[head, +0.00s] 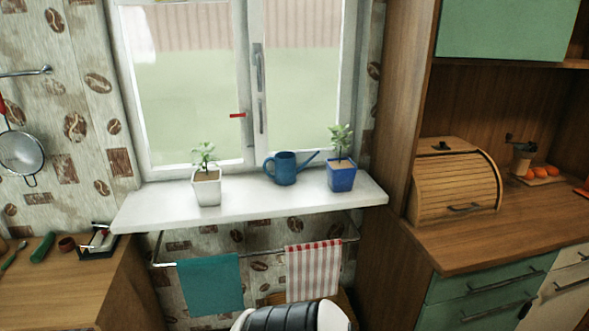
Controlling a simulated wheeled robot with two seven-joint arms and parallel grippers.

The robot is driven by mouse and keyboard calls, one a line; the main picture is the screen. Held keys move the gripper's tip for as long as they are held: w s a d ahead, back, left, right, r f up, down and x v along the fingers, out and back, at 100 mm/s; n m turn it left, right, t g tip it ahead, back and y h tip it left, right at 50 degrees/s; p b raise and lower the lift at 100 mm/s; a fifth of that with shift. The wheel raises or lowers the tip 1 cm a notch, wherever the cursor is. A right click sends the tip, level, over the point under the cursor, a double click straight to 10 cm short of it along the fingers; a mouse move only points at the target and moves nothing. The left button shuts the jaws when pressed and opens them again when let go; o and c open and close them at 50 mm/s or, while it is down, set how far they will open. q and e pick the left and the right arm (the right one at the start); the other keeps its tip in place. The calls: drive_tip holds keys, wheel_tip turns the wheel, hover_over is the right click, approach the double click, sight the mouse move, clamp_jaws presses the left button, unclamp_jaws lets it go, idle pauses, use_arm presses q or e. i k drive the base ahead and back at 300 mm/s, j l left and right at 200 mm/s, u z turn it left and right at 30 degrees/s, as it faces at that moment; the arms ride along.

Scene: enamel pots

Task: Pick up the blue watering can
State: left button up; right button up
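The blue watering can (285,168) stands upright on the white windowsill (250,209), between two potted plants. Its handle is on the left side and its long spout points up and to the right, close to the plant in the blue pot (341,178). The plant in the white pot (206,189) stands to its left, with a gap between them. Neither of my grippers is in view, and nothing is touching the can.
The closed window (200,90) is behind the sill. A teal towel (210,286) and a red-striped towel (313,271) hang on a rail below it. A tall wooden cabinet (398,110) stands to the right, a wooden counter (85,285) at lower left.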

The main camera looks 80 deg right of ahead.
sight(285, 172)
drive_tip(key=z, duration=2.7)
